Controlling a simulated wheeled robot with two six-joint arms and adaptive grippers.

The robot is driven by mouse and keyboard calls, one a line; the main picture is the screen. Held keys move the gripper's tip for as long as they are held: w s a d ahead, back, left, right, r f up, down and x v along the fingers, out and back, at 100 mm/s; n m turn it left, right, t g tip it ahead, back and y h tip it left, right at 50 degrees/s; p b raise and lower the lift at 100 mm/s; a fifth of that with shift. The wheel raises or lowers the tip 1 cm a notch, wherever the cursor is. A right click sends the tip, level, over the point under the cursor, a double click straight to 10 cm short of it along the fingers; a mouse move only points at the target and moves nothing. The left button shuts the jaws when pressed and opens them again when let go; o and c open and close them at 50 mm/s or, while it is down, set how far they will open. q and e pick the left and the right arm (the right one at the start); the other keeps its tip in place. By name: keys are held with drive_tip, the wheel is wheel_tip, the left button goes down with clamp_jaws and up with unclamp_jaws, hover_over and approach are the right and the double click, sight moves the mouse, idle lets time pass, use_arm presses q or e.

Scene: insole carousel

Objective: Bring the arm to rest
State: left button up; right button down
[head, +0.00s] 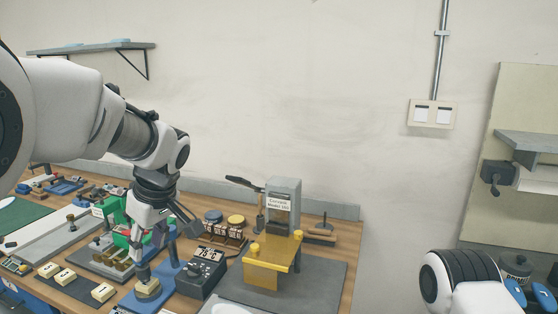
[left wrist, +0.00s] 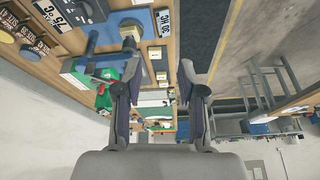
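My left arm comes in from the left in the head view, and its gripper (head: 170,222) points down over the wooden bench, above the blue stand (head: 166,276). In the left wrist view the two fingers of my left gripper (left wrist: 190,95) stand apart with nothing between them; the bench and floor show beyond the gap. A white, dark-ribbed part of my right arm shows at the lower right of the head view; I see no right gripper.
On the bench (head: 336,247) are a yellow-and-grey press (head: 268,262), a dark display box (head: 200,274), a green device (head: 118,213) and numbered blocks (head: 103,292). A wall shelf (head: 95,47) is behind my left arm. The upper middle is bare wall.

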use_arm(q)
wheel_tip(320, 180, down, 8)
drive_tip(key=w+g, duration=0.2)
drive_tip(key=s+f+g+h+b, duration=0.1)
drive_tip(key=s+f+g, duration=0.1)
drive_tip(key=s+f, duration=0.5)
drive_tip(key=s+a+f+m+g+b, duration=0.1)
drive_tip(key=s+f, duration=0.1)
drive_tip(key=f, duration=0.8)
drive_tip(key=s+f+g+h, duration=0.1)
drive_tip(key=s+f+g, duration=0.1)
drive_tip(key=s+f, duration=0.5)
drive_tip(key=s+f+m+t+h+b, duration=0.15)
drive_tip(key=s+f+m, duration=0.45)
drive_tip(key=s+f, duration=1.3)
drive_tip(key=w+m+t, duration=0.1)
drive_tip(key=w+r+m+t, duration=0.1)
drive_tip(key=w+m, duration=0.1)
drive_tip(key=w+m+t, duration=0.1)
drive_tip(key=shift+w+d+r+m+t, duration=0.25)
drive_tip(key=shift+w+m+t, duration=0.1)
drive_tip(key=shift+w+m, duration=0.05)
use_arm(e)
drive_tip(key=f, duration=0.2)
drive_tip(key=w+f, duration=0.1)
drive_tip(key=f, duration=0.1)
drive_tip(key=shift+d+f, duration=0.15)
